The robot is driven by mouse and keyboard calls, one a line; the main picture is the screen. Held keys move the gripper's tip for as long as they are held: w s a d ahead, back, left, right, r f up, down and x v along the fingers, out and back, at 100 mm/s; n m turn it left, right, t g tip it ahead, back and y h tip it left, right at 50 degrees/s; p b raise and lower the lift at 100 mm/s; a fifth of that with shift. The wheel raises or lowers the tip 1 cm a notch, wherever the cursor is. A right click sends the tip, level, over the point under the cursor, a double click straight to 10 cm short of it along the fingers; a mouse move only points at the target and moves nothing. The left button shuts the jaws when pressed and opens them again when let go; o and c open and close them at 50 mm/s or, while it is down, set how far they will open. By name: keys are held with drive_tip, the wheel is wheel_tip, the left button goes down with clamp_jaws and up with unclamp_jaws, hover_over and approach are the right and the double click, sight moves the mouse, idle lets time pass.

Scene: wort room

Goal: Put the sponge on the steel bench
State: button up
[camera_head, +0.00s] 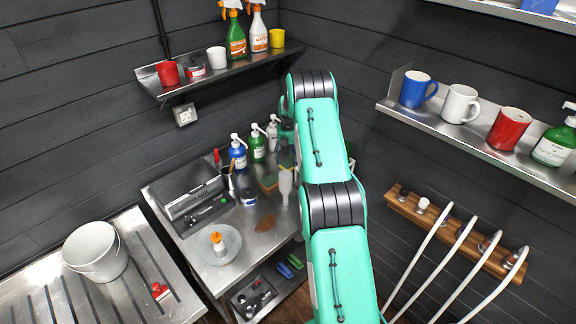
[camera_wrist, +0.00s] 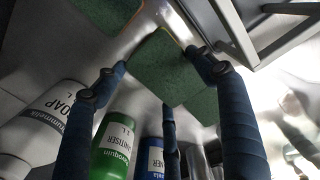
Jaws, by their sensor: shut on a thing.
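The sponge (camera_wrist: 168,66) has a green face and sits between the dark blue fingers of my gripper (camera_wrist: 158,68) in the wrist view. My gripper is shut on it. My gripper there is mostly hidden behind my arm. I cannot tell whether the sponge touches the bench top. Another green patch shows at the top of the wrist view; I cannot tell whether it is a reflection.
Blue (camera_head: 238,152) and green (camera_head: 257,147) pump bottles stand at the bench's back, near the gripper. A grey box (camera_head: 190,192) and a round plate (camera_head: 218,246) occupy the bench's left and front. A white bucket (camera_head: 95,252) stands on the ribbed surface at left. Shelves hang above.

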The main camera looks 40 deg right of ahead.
sight(288, 164)
drive_tip(key=shift+f, duration=0.1)
drive_tip(key=shift+f, duration=1.8)
drive_tip(key=shift+f, duration=0.1)
drive_tip(key=o, duration=0.7)
wheel_tip(288, 164, up, 12)
drive_tip(key=shift+r+b, duration=0.15)
drive_tip(key=shift+b, duration=0.15)
